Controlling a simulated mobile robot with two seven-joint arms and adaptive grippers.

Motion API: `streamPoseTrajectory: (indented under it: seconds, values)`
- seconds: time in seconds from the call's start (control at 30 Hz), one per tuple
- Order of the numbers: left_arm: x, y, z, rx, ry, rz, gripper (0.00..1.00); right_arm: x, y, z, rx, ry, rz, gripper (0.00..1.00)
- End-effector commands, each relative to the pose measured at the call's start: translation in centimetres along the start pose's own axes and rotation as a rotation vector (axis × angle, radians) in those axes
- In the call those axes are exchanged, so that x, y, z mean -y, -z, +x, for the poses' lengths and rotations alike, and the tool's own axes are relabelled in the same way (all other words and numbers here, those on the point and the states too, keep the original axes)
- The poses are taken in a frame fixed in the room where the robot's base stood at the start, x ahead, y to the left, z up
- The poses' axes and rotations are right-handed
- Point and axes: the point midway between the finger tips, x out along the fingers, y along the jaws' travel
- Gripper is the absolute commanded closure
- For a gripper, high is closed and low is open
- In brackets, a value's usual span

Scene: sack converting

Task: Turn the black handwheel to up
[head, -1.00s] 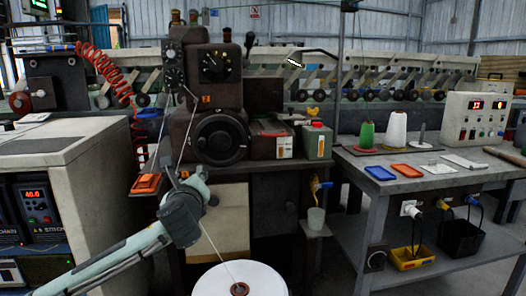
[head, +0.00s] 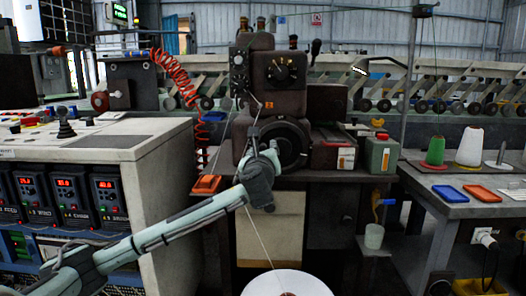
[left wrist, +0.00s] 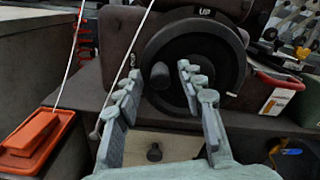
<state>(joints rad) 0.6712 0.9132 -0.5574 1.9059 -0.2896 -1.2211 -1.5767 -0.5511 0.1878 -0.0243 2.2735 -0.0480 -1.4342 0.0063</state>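The black handwheel (head: 296,140) is on the front of the brown machine, partly behind my left gripper (head: 265,143) in the head view. In the left wrist view, the wheel (left wrist: 225,62) fills the upper middle, with a white "UP" mark (left wrist: 204,11) at its top. A dark round knob (left wrist: 160,74) stands out at the wheel's lower left. My left gripper (left wrist: 159,78) is open, its two fingers spread on either side of the knob in this view. Whether they touch it, I cannot tell. My right gripper is not in view.
A thin pale thread (head: 262,232) runs past my left gripper to a white spool (head: 285,284) below. An orange tray (head: 206,184) lies left of the wheel. A green can (head: 381,153) stands to the right. The grey cabinet (head: 165,165) is at the left.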

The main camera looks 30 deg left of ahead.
Motion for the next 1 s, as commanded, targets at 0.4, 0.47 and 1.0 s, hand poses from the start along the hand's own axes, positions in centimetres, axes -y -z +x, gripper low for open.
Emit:
streamPoseTrajectory:
  seconds: [0.4,0.47,1.0]
  values:
    - [0.00,0.03,-0.04,-0.001,0.000,-0.001,0.97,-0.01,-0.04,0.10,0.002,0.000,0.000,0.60]
    - [0.00,0.03,-0.04,-0.001,0.000,-0.001,1.00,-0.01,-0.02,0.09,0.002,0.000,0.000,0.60]
    - [0.33,0.45,0.65,-0.002,0.000,-0.041,1.00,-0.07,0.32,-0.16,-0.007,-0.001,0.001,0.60]
